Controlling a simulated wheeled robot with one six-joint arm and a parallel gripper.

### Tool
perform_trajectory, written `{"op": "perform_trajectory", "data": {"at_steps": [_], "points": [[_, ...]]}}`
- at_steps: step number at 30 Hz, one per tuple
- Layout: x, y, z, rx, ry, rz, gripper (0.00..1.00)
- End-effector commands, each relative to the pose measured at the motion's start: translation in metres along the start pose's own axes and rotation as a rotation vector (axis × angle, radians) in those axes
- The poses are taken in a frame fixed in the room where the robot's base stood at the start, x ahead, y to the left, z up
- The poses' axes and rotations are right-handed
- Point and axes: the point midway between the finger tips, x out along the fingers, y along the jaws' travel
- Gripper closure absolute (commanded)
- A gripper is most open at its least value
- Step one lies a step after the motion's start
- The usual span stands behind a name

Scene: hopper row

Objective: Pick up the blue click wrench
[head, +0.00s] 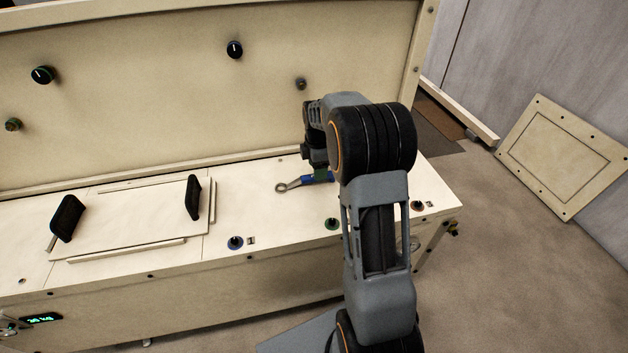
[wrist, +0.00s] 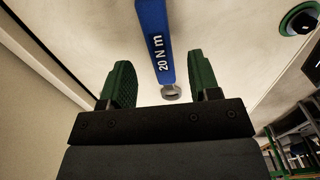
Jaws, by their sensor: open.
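The blue click wrench (head: 316,178) lies on the cream bench top in the head view, its grey ring end (head: 283,187) pointing left. Part of it is hidden behind my arm. In the wrist view its blue handle (wrist: 152,35), marked "20 N m", runs down from the top edge to a grey end piece (wrist: 171,92). My gripper (wrist: 163,82) is open, with one green finger on each side of the wrench's line. Neither finger visibly touches it. In the head view my gripper (head: 320,172) is mostly hidden by my wrist, right at the wrench.
A back panel (head: 160,90) with several dark knobs rises behind the bench. A lid (head: 130,220) with two black handles lies left on the bench top. Coloured knobs (head: 332,224) stand along the front edge. A loose panel (head: 565,155) leans at the right wall.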

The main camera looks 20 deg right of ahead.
Motion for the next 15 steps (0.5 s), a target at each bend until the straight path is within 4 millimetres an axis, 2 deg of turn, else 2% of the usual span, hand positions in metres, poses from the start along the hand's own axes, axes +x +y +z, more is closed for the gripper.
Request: {"op": "perform_trajectory", "data": {"at_steps": [1,7,15], "points": [[0.009,-0.001,-0.001,-0.001,0.0,-0.002,0.44],[0.036,-0.001,-0.003,0.0,0.0,-0.003,0.44],[0.04,-0.001,-0.003,0.0,0.0,0.0,0.44]]}}
